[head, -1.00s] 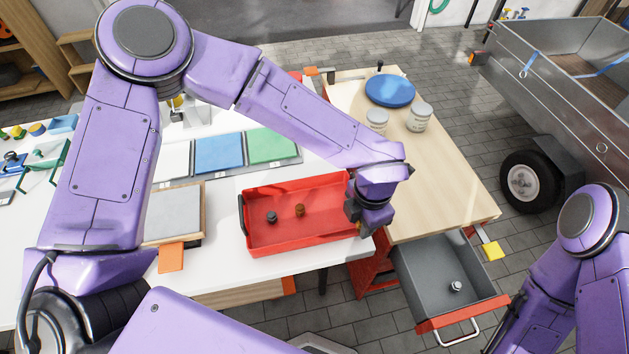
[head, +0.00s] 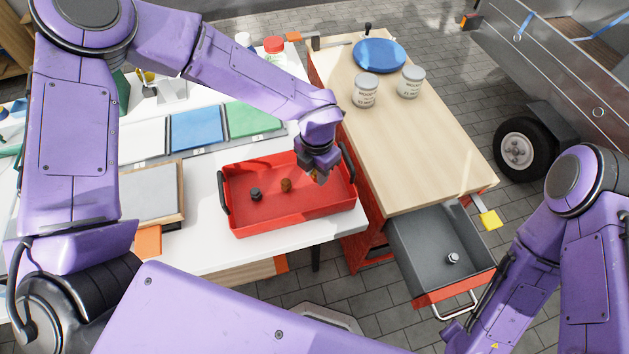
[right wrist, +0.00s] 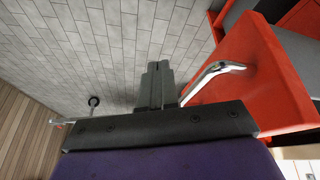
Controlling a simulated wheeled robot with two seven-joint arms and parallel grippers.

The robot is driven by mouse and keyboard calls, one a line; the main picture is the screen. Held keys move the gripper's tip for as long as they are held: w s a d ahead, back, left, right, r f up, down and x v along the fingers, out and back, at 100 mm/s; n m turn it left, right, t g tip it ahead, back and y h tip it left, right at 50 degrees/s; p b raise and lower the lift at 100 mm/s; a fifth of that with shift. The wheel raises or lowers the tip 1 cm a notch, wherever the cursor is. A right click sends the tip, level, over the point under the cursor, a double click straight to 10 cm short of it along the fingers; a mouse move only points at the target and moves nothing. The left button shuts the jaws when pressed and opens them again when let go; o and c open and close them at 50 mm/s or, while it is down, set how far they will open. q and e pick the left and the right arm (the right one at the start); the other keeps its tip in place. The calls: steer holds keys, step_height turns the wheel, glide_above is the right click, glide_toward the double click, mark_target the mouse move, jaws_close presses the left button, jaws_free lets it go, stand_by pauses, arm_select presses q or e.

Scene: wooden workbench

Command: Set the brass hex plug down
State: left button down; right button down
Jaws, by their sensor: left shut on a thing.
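My left gripper (head: 315,177) points down over the right part of the red tray (head: 235,223). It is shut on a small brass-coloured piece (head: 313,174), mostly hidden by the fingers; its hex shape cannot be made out. A dark grey plug (head: 256,194) and a brown, copper-like plug (head: 286,185) stand in the tray, left of the gripper. My right gripper's fingers (right wrist: 155,85) look shut together in the right wrist view, beside the drawer's silver handle (right wrist: 215,72). Nothing shows between them.
An open grey drawer (head: 415,245) holds a silver plug (head: 453,258). The wooden bench top (head: 410,145) has two grey cans (head: 365,90) and a blue disc (head: 379,56) at its far end. Blue and green panels (head: 196,130) lie behind the tray. The bench front is clear.

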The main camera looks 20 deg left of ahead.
mark_target(315, 179)
arm_select(q)
steer(key=f+b, duration=0.1)
steer(key=f, duration=0.1)
steer(key=f+b, duration=0.2)
steer(key=shift+w+a+f, duration=0.1)
steer(key=shift+w+a, duration=0.05)
steer(key=shift+a, duration=0.25)
steer(key=shift+w, duration=0.1)
steer(key=shift+d, duration=0.1)
steer(key=c, duration=0.8)
jaws_free()
step_height(315, 179, up, 13)
steer(key=p, duration=1.1)
steer(key=shift+f+p, duration=0.15)
steer(key=shift+p, duration=0.25)
steer(key=shift+f, duration=0.2)
